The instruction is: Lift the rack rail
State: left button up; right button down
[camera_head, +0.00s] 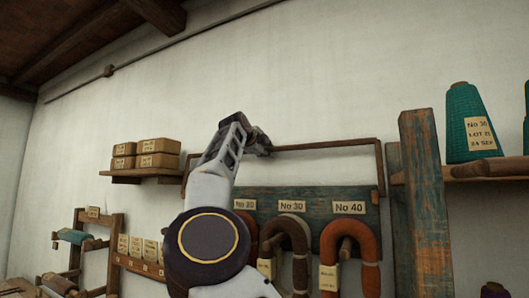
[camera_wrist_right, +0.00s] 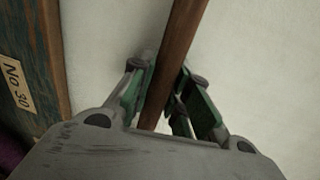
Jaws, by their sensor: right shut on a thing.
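The rack rail (camera_head: 325,146) is a thin brown bar with side arms bent down at both ends. It stands above the blue-green rack board (camera_head: 315,195) on the wall, its right side arm reaching down to the board's right end. My right gripper (camera_head: 261,146) is at the bar, left of its middle, and shut on it. In the right wrist view, the rail (camera_wrist_right: 183,45) runs between the two green fingers of my right gripper (camera_wrist_right: 162,85). My arm hides part of the rail's left side. My left gripper is not in view.
Rust and brown yarn hanks (camera_head: 350,244) hang from the board under number labels. A shelf with boxes (camera_head: 158,146) is on the left. A worn post (camera_head: 425,205) and a teal yarn cone (camera_head: 468,115) on a shelf are on the right. The wall above is clear.

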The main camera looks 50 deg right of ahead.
jog(key=c, duration=1.3)
grip_release()
jog(key=v, duration=0.7)
jog(key=shift+s+a, duration=0.1)
jog(key=shift+a, duration=0.1)
jog(key=shift+f, duration=0.1)
